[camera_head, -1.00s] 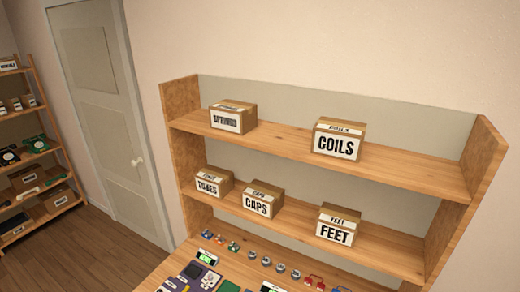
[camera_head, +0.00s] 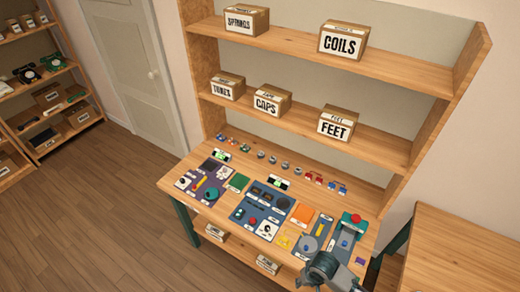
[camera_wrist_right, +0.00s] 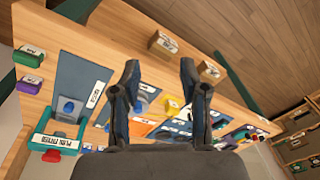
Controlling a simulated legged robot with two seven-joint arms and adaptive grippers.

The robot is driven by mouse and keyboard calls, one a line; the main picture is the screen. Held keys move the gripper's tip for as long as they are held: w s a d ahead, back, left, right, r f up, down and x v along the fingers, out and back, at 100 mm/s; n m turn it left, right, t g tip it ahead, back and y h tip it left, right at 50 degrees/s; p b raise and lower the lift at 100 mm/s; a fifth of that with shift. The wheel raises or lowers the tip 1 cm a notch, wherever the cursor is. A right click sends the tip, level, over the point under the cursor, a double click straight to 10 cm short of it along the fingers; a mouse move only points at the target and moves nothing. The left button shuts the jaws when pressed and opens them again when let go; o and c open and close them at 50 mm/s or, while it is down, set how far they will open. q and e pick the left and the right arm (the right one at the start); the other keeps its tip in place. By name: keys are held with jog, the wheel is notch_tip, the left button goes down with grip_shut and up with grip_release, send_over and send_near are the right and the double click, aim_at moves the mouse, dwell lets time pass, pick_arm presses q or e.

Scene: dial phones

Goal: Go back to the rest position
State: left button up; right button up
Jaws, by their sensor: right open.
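My right gripper (camera_head: 318,270) is low in the head view, over the front right part of the wooden workbench (camera_head: 345,171). In the right wrist view its two dark fingers (camera_wrist_right: 160,85) stand apart, with nothing held between them. Bench mats and small parts show beyond and around the fingers. My left gripper is in neither view.
A red-and-green device (camera_head: 354,221) sits at the bench's right. Another wooden table (camera_head: 450,250) stands right. Floor (camera_head: 90,200) at left is clear.

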jog(key=s+d+n+t+h, duration=0.1)
jog(key=s+d+t, duration=0.3)
jog(key=s, duration=0.5)
notch_tip(320, 180, down, 29)
jog(key=s+d+g+b, duration=0.1)
jog(key=g+b, duration=0.1)
jog(key=b, duration=0.3)
pick_arm(q)
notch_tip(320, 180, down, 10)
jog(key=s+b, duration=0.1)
jog(key=b, duration=0.3)
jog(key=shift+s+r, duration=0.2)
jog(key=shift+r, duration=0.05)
pick_arm(e)
jog(key=s+d+f+g, duration=0.1)
jog(key=s+d+f, duration=0.2)
jog(key=s+f, duration=1.5)
notch_tip(320, 180, down, 4)
jog(key=shift+s+d+f+g, duration=0.15)
jog(key=shift+s+g, duration=0.25)
